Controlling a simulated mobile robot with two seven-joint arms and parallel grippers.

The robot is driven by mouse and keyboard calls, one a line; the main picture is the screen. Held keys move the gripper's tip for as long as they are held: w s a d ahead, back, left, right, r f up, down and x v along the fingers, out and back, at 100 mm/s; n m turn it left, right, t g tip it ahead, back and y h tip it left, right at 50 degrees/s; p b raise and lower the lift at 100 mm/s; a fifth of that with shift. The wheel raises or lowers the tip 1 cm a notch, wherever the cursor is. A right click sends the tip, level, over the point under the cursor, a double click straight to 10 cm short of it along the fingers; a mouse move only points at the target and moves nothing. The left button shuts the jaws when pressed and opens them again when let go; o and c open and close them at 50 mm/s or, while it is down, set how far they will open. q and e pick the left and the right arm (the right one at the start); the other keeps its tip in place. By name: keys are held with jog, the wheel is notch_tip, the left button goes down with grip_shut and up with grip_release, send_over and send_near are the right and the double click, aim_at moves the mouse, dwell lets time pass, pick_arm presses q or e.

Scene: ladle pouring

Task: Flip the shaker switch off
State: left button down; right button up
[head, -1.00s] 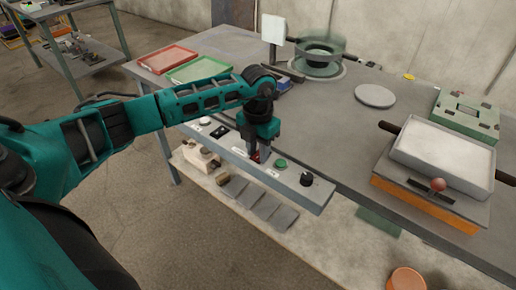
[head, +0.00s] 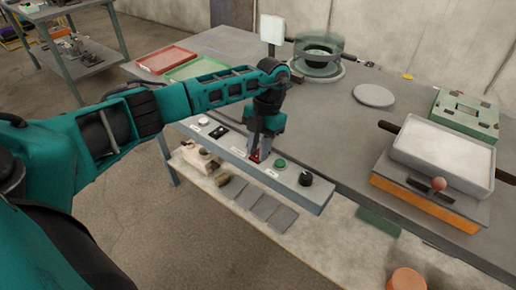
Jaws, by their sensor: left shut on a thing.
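The control panel (head: 312,196) runs along the table's front edge, with a green button (head: 280,163) and a black knob (head: 306,179) on it. A small red switch (head: 254,157) sits left of the green button, partly hidden by my left gripper. My left gripper (head: 257,152) points down at the panel, with its fingers shut on the red switch. The shaker (head: 318,54), a round device with a see-through greenish ring, stands at the back of the table. My right gripper is not in view.
A red tray (head: 167,58) and a green tray (head: 198,67) lie at the back left. A grey disc (head: 374,95) lies mid-table. A white-filled pan (head: 440,150) on an orange-edged base and a green box (head: 466,112) stand at the right.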

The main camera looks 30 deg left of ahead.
pick_arm(q)
jog(key=c, duration=0.9)
grip_release()
jog(key=v, duration=1.3)
jog(key=shift+w, duration=0.15)
